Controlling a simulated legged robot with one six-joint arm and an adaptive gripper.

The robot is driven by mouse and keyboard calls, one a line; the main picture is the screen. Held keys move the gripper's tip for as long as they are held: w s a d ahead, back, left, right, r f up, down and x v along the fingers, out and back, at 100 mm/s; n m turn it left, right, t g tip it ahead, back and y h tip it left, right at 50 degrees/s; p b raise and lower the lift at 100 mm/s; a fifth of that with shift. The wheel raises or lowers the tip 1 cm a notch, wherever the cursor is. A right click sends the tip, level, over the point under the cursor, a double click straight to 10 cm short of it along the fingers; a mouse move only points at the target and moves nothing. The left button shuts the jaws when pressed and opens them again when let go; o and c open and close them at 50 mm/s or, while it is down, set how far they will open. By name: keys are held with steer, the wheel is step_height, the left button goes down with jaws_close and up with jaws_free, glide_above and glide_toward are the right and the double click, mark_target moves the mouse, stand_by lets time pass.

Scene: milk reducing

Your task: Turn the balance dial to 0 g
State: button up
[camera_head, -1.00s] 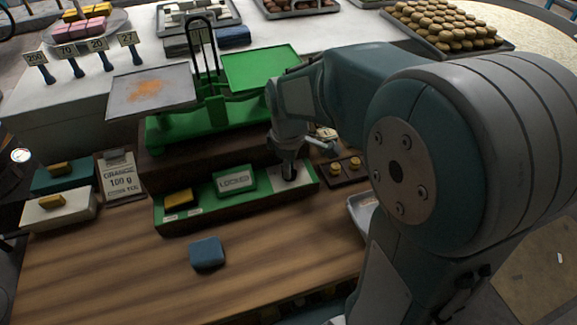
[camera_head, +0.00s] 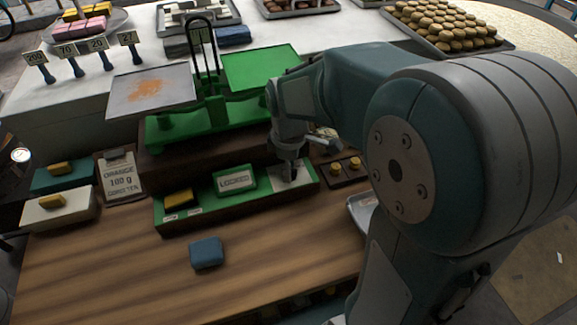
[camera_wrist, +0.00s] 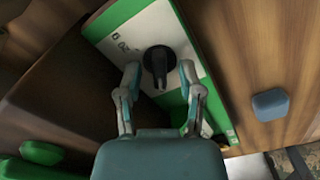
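The balance dial (camera_wrist: 160,62) is a black knob on a white plate, seen in the wrist view. The plate has small dark marks, too small to read for certain. My gripper (camera_wrist: 160,72) is open, one finger on each side of the dial with visible gaps. In the head view my gripper (camera_head: 289,172) points down at the right end of the green control panel (camera_head: 210,205) and mostly hides the dial. The green balance (camera_head: 215,112) stands behind, its left grey pan (camera_head: 120,98) holding orange powder and its right green pan (camera_head: 262,66) empty.
A "LOCKED" sign (camera_head: 235,181) and a yellow block (camera_head: 179,197) are on the panel. A card (camera_head: 123,180) reads "ORANGE 100 g". A blue block (camera_head: 206,252) lies on the wooden counter (camera_head: 120,270). A small board with yellow knobs (camera_head: 345,172) is right of the panel.

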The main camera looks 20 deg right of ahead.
step_height(320, 180, up, 12)
stand_by(0.7)
stand_by(0.4)
